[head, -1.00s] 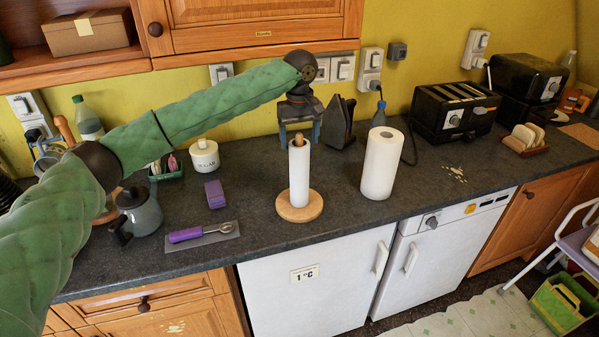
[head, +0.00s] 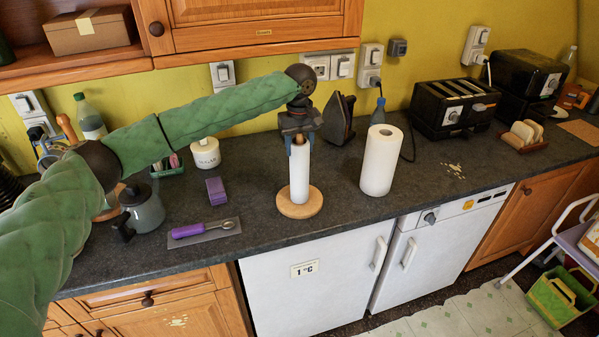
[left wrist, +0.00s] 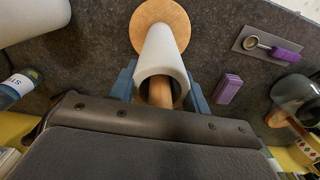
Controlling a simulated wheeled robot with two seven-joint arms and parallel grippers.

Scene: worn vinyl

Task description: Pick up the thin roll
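The thin roll (head: 299,178) is a narrow white paper roll. It stands upright on a wooden holder with a round base (head: 300,206) and a central peg. My left gripper (head: 299,143) is directly above it, pointing down, with its blue fingers at the roll's top. In the left wrist view, the fingers (left wrist: 164,85) stand on either side of the thin roll (left wrist: 160,55), with a narrow gap visible at the sides. The peg's wooden top (left wrist: 160,93) points toward the palm. A thicker white roll (head: 381,160) stands to the right. My right gripper is out of view.
A dark iron (head: 339,119) stands behind the gripper. Black toasters (head: 453,110) and a toast rack (head: 520,136) are at the right. A purple-handled tool (head: 203,230), a purple block (head: 216,191) and a grey pot (head: 140,208) are at the left.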

